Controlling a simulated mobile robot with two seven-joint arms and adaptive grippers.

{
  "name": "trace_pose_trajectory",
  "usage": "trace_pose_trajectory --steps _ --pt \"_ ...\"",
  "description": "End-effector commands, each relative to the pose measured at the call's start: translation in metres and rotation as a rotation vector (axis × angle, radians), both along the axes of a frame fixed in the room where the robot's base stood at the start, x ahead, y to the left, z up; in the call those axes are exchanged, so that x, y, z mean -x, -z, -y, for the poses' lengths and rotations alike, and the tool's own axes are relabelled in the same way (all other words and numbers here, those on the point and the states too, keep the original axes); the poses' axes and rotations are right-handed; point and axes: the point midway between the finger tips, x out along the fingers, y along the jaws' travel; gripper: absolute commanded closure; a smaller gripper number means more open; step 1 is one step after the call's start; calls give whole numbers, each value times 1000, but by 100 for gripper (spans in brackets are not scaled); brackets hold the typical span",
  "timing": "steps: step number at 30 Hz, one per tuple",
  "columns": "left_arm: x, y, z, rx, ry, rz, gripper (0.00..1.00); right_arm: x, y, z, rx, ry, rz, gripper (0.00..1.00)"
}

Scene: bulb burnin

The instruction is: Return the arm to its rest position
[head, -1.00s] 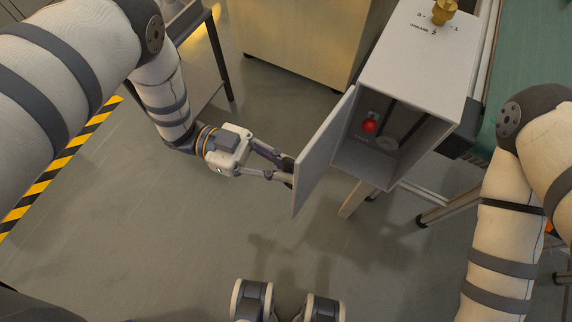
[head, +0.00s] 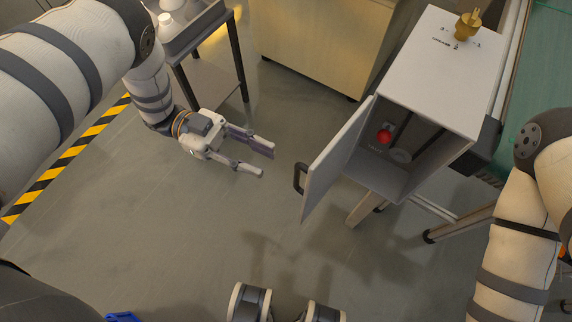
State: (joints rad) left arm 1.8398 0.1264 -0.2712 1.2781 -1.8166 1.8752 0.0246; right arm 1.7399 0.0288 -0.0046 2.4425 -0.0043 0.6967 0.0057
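My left gripper (head: 268,162) is open and empty over the floor, its fingers pointing right toward the cabinet door. It is apart from the black door handle (head: 299,178), with a clear gap between them. The grey door (head: 336,160) of the white box (head: 437,70) stands open. Inside the box a red button (head: 384,137) and a round grey part (head: 401,155) show. My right arm comes down at the right edge; its gripper is out of the picture.
A brass knob (head: 466,26) sits on top of the box. A dark-legged cart (head: 208,78) with a tray of white items stands at upper left. A wooden cabinet (head: 328,40) stands at the back. Yellow-black floor tape (head: 72,157) runs at left. The middle floor is clear.

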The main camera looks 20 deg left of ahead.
Motion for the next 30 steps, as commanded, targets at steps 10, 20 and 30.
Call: trace_pose_trajectory --steps 10,20,30 --pt "-7 0 -35 0 0 -1 70 0 0 0 0 0 0 100" --pt "-7 0 -34 -1 -3 -1 70 0 0 0 0 0 0 100" --pt "0 65 -30 -626 -979 -490 70 -45 -54 0 0 5 145 100"
